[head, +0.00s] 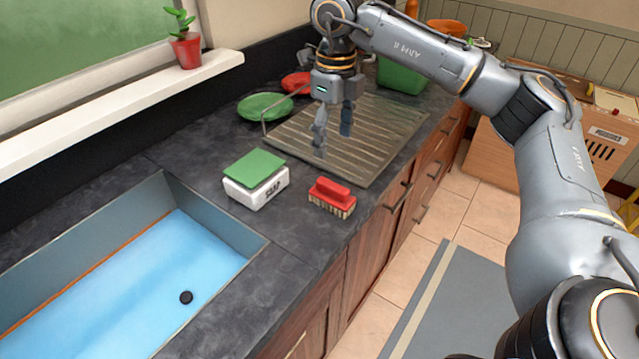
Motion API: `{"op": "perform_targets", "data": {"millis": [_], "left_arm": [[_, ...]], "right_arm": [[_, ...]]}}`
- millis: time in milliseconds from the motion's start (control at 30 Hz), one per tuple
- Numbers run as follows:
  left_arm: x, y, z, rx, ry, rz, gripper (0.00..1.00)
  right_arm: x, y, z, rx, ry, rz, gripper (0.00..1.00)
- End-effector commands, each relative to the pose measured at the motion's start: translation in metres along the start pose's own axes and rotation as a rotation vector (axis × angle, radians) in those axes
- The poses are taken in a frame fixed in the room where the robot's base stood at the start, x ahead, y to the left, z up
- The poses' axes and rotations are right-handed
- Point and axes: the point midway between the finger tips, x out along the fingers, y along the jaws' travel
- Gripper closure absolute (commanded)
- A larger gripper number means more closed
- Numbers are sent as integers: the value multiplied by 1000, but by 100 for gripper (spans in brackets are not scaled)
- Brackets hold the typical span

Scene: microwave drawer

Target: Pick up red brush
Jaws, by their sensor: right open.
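The red brush (332,197) lies on the dark countertop near its front edge, red back up and pale bristles down. It is to the right of a white soap box with a green sponge on top. My right gripper (332,136) is open and empty, pointing down above the ribbed drying mat, behind the brush and apart from it. My left gripper is not in view.
The soap box (257,190) and green sponge (254,167) stand close left of the brush. A sink (130,285) with blue water is at front left. Green plate (265,106), red dish (297,83) and green bin (402,76) sit farther back. The drying mat (385,150) is mostly clear.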

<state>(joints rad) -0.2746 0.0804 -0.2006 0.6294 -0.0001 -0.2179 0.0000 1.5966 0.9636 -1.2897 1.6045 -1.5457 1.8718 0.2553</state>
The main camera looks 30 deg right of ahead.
Motion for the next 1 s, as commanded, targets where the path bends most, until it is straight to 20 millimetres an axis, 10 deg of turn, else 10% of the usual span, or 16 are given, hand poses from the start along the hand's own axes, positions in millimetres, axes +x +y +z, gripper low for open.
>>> {"op": "perform_targets", "data": {"millis": [433,1000], "left_arm": [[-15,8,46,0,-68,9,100],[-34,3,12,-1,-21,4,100]], "right_arm": [[74,0,0,0,4,0,31],[134,-4,5,-1,3,0,31]]}}
